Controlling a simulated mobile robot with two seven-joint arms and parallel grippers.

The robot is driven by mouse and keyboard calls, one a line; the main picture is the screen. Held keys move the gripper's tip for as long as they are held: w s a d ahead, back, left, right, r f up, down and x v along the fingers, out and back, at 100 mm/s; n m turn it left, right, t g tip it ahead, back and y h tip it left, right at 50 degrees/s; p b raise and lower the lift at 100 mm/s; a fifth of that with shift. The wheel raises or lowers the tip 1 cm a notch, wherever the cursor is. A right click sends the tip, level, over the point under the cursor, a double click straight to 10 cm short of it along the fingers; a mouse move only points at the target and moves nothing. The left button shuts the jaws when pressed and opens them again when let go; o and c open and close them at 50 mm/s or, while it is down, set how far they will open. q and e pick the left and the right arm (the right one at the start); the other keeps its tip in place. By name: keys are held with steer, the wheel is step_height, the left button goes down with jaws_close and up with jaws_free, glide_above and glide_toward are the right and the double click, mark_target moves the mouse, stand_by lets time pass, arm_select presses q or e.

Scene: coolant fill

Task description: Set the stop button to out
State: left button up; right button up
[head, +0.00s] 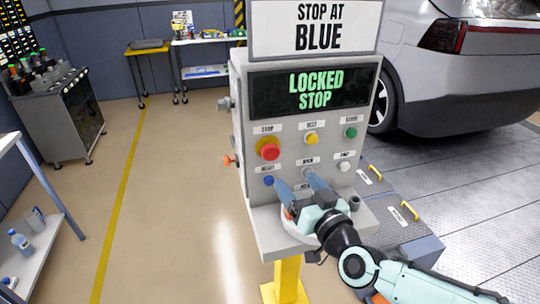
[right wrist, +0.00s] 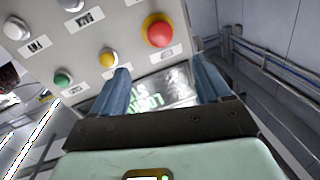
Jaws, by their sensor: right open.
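The stop button (head: 267,149) is a red mushroom head on a yellow collar, at the upper left of the grey control panel (head: 240,110). The display (head: 308,92) above it reads "LOCKED STOP" in green. The red button also shows in the right wrist view (right wrist: 160,33), at the top right of centre. My right gripper (head: 292,178) is open and empty in front of the panel's lower row, below the red button; its two blue fingers also show in the right wrist view (right wrist: 165,85). I cannot tell whether a finger touches the panel. My left gripper is not in view.
Yellow (head: 311,139), green (head: 351,133), blue (head: 269,181) and white (head: 344,167) buttons share the panel. A sign (head: 316,28) above reads "STOP AT BLUE". A silver car (head: 450,90) stands at right. Open floor (head: 175,180) lies left of the panel.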

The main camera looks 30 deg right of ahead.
mark_target(272, 154)
steer(key=w, duration=0.8)
steer(key=w+b, duration=0.1)
steer(key=w, duration=0.3)
steer(key=shift+w+d+f, duration=0.1)
steer(key=shift+w+d, duration=0.05)
steer(key=shift+d, duration=0.25)
jaws_close()
steer(key=shift+s+a, duration=0.2)
steer(key=shift+s, duration=0.55)
steer(key=shift+c, duration=0.9)
jaws_free()
steer(key=shift+o, duration=0.9)
steer(key=shift+s, duration=0.1)
